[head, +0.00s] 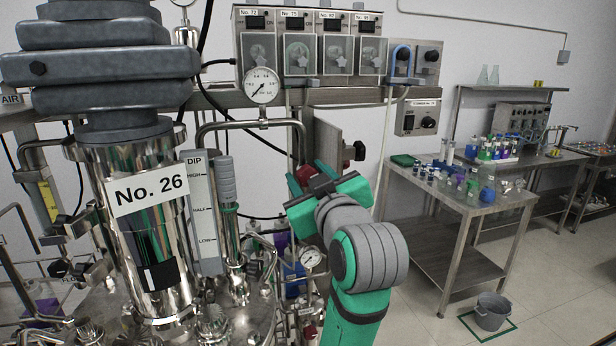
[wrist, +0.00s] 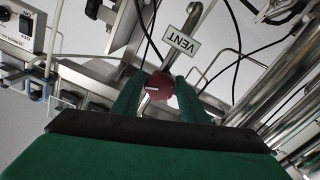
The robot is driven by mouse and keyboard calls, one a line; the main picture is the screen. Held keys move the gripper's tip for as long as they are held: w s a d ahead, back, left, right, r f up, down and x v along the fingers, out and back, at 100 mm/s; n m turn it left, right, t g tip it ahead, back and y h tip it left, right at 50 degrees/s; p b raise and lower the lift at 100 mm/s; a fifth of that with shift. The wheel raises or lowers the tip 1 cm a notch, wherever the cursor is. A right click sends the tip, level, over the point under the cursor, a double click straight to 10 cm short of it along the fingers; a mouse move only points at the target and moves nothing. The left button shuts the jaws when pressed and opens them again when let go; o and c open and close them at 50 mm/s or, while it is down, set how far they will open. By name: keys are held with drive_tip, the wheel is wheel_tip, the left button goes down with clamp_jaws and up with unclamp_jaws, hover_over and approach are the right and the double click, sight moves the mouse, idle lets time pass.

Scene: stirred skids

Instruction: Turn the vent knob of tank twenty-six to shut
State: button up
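Tank twenty-six is the shiny steel vessel labelled "No. 26" (head: 150,195) at the left of the head view. The vent knob (wrist: 158,87) is dark red with a pale mark, near a tag reading "VENT" (wrist: 182,41) in the wrist view. My gripper (wrist: 159,88) has its two green fingers spread on either side of the knob, with narrow gaps seeming to show. In the head view my gripper (head: 312,183) is right of the tank, with a red part (head: 304,175) showing behind it; the fingertips are hidden there.
A pressure gauge (head: 262,86) and steel pipes stand close above and left of my gripper. A metal plate with a dark red knob (head: 354,151) is just behind.

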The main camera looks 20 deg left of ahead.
drive_tip(key=c, duration=0.6)
drive_tip(key=shift+m, duration=2.3)
drive_tip(key=o, duration=1)
drive_tip(key=shift+o, duration=0.2)
drive_tip(key=v, duration=1.1)
drive_tip(key=shift+w, duration=0.1)
